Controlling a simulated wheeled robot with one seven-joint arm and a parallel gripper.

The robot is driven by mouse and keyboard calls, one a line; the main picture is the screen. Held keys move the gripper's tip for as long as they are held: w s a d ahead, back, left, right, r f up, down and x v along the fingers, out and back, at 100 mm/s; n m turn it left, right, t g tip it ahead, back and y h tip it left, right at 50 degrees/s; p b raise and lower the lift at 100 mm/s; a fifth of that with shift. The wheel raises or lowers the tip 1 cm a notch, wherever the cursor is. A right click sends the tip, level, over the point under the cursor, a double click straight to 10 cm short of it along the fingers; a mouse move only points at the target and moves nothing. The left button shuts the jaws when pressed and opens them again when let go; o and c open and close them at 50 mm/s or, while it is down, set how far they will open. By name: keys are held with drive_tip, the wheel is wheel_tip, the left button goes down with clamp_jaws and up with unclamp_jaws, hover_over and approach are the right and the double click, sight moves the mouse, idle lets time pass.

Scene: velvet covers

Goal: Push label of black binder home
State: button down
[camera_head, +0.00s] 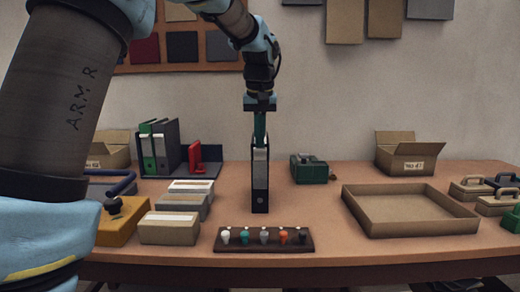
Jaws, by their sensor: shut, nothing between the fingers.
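The black binder (260,200) stands upright near the middle of the table, its spine facing me, with a round hole low on the spine. A pale grey label (260,170) covers part of the upper spine; how far it sits in is too small to tell. My gripper (260,143) points straight down at the binder's top, fingers shut. Its tips overlap the top of the label in the picture; whether they touch it I cannot tell. The fingers hide part of the binder's top edge.
A dark rack (222,244) with several coloured pegs stands in front of the binder. Boxes (171,228) and a binder stand (208,155) are at left. A green box (309,168) stands behind right. An open cardboard tray (410,226) lies right. Bare table separates binder and tray.

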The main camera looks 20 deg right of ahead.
wheel_tip(320, 180, down, 4)
drive_tip(key=shift+r+b, duration=0.25)
drive_tip(key=shift+b, duration=0.6)
drive_tip(key=shift+r, duration=0.25)
drive_tip(key=s, duration=0.1)
drive_tip(key=s+a+r, duration=0.1)
drive_tip(key=shift+s+a, duration=0.15)
drive_tip(key=shift+s, duration=0.2)
drive_tip(key=shift+r, duration=0.15)
wheel_tip(320, 180, up, 10)
hover_over(260, 150)
drive_tip(key=s+a, duration=0.2)
drive_tip(key=s, duration=0.3)
drive_tip(key=shift+a+r+p, duration=0.1)
drive_tip(key=shift+a+p, duration=0.1)
drive_tip(key=shift+p, duration=0.15)
